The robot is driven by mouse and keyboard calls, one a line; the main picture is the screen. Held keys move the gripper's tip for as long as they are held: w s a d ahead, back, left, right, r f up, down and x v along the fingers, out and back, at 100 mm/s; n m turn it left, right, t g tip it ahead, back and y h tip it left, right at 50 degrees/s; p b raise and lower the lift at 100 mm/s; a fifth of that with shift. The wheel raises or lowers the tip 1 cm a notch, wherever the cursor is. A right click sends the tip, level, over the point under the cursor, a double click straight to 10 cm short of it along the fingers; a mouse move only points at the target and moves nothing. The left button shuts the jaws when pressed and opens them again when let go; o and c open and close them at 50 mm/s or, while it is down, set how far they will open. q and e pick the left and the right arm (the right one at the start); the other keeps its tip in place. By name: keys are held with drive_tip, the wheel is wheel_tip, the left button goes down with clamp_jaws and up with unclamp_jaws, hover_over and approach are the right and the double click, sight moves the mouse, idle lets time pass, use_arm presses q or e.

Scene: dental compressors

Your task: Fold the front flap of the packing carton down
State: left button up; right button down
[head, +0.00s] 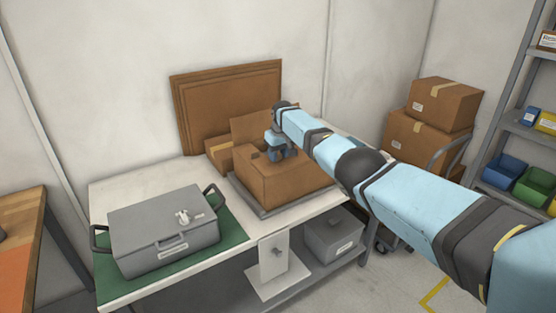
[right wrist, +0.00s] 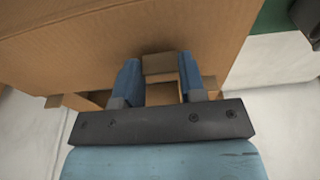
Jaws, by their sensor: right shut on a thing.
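The brown packing carton (head: 292,187) sits on the table on a grey tray (head: 262,211). A tall flap (head: 262,126) stands up at its back. My right gripper (head: 281,154) is at the carton's top, its fingers pointing down. In the right wrist view, the gripper (right wrist: 160,78) has its two blue fingers on either side of a small brown cardboard piece (right wrist: 160,63) and is shut on it. A broad cardboard face (right wrist: 90,45) fills the area beyond. I cannot tell clearly which flap the piece belongs to. My left gripper is out of view.
A grey case (head: 165,232) with black handles lies on a green mat (head: 225,247) at the table's left. Flat cardboard sheets (head: 225,100) lean on the wall behind. Stacked boxes (head: 430,135) and a shelf rack (head: 515,130) stand at the right. A grey box (head: 333,235) sits below the table.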

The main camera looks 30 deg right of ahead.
drive_tip(key=shift+w+f, duration=0.1)
idle(0.5)
drive_tip(key=c, duration=0.7)
unclamp_jaws()
